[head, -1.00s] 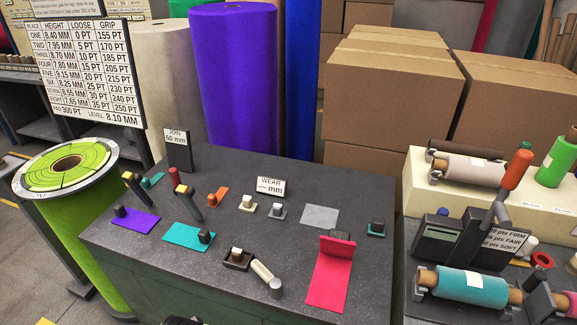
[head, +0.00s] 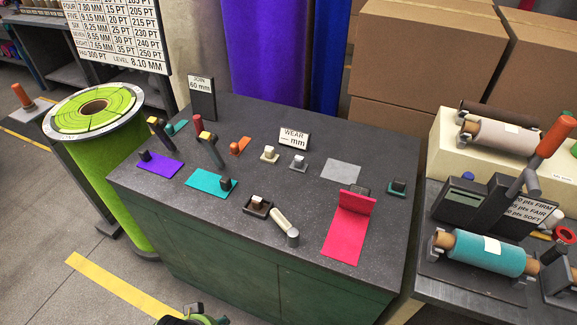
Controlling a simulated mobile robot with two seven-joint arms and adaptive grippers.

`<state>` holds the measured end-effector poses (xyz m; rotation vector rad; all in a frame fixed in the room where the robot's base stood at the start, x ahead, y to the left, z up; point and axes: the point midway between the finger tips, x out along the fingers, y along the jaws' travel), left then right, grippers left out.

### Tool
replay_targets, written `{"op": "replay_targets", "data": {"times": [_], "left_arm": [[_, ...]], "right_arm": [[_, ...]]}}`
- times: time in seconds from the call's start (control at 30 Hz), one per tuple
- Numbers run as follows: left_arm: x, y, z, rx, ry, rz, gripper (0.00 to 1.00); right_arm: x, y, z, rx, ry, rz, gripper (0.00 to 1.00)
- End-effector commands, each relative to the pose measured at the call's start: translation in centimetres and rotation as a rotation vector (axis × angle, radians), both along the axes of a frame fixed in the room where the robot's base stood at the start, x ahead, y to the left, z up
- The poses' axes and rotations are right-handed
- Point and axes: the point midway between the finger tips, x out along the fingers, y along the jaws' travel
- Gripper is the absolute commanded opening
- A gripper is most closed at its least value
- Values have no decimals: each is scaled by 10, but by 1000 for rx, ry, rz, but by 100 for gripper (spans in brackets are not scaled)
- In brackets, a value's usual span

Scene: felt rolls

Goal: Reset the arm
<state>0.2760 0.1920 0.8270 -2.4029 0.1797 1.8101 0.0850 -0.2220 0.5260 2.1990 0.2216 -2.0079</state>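Neither of my grippers can be made out in the head view. A dark and green piece (head: 190,314) shows at the bottom edge, cut off by the frame; I cannot tell whether it is part of my arm. The dark-topped workbench (head: 215,235) stands in front of me. On it lie a purple felt piece (head: 160,168), a teal piece (head: 205,183), a grey piece (head: 340,172) and a pink piece (head: 345,235). Several small blocks and handled tools stand among them.
A green felt roll (head: 105,185) stands at the left. A side bench at the right holds a teal roll (head: 490,255) in a cradle and an orange-handled lever device (head: 548,140). Cardboard boxes (head: 425,50) and tall rolls stand behind. Grey floor (head: 60,260) is open at lower left.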

Motion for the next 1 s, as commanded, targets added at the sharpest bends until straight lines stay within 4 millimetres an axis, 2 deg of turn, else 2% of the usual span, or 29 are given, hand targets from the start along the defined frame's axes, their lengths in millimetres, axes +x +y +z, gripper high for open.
{"op": "replay_targets", "data": {"times": [0.17,0.27,0.37,0.5,0.7,0.83,0.9,1.0], "left_arm": [[-2,-1,-54,1,28,-3,62],[-8,-1,-93,3,46,-5,62],[-21,1,-142,5,71,-9,62],[-50,5,-208,8,102,-16,62],[-111,15,-281,14,147,-27,62],[-150,22,-309,18,168,-32,62],[-167,25,-317,19,177,-34,62],[-182,28,-324,21,183,-37,62]], "right_arm": [[0,0,-4,0,0,0,40],[0,0,-7,0,0,0,40],[0,0,-10,0,1,0,40],[0,0,-14,0,1,0,40],[0,0,-20,-1,1,0,40],[0,0,-23,-1,1,0,40],[0,-1,-24,-1,1,0,40],[0,0,-25,-1,1,0,40]]}}
